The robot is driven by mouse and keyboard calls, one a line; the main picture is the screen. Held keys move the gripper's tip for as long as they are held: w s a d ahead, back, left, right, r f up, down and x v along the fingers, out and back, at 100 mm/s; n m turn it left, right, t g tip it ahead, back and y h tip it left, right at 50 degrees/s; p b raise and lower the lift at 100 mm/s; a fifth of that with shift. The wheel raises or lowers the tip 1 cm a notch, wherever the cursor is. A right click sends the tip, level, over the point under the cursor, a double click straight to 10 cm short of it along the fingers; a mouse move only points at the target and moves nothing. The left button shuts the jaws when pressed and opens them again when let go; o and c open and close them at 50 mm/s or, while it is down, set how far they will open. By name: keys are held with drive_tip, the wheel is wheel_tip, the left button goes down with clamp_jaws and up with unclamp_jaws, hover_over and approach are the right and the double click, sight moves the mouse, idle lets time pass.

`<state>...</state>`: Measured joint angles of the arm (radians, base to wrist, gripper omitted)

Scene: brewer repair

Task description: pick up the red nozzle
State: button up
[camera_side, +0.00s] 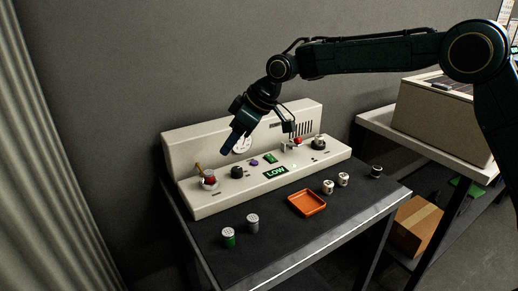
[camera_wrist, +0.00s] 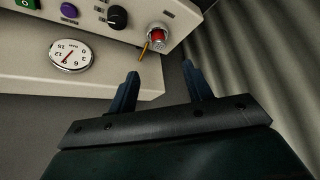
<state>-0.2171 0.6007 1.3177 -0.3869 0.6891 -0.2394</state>
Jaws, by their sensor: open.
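A red piece (camera_side: 209,181), likely the red nozzle, sits in a round pale fitting at the left end of the cream machine (camera_side: 240,185), beside a small brass-coloured lever. In the wrist view the red piece (camera_wrist: 157,34) shows inside its ribbed fitting, beyond my fingertips. Another small red part (camera_side: 298,140) is at the machine's right end; I cannot tell its exact kind. My gripper (camera_side: 231,146) is above the machine's left half, pointing down and left. In the wrist view my gripper (camera_wrist: 160,70) has its fingers apart with nothing between them.
The machine carries a round gauge (camera_wrist: 70,52), a black knob (camera_wrist: 117,17), a purple button (camera_side: 254,162) and a green LOW display (camera_side: 275,172). An orange tray (camera_side: 307,214) and several small canisters, one green (camera_side: 228,238), stand on the dark table.

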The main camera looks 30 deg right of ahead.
hover_over(210, 172)
drive_tip(key=s+d, duration=0.2)
drive_tip(key=s, duration=0.1)
drive_tip(key=shift+w+f, duration=0.2)
drive_tip(key=shift+f, duration=2.75)
drive_tip(key=shift+x, duration=2.55)
drive_tip(key=shift+w, duration=0.15)
clamp_jaws()
drive_tip(key=shift+r, duration=0.1)
wheel_tip(210, 172, up, 10)
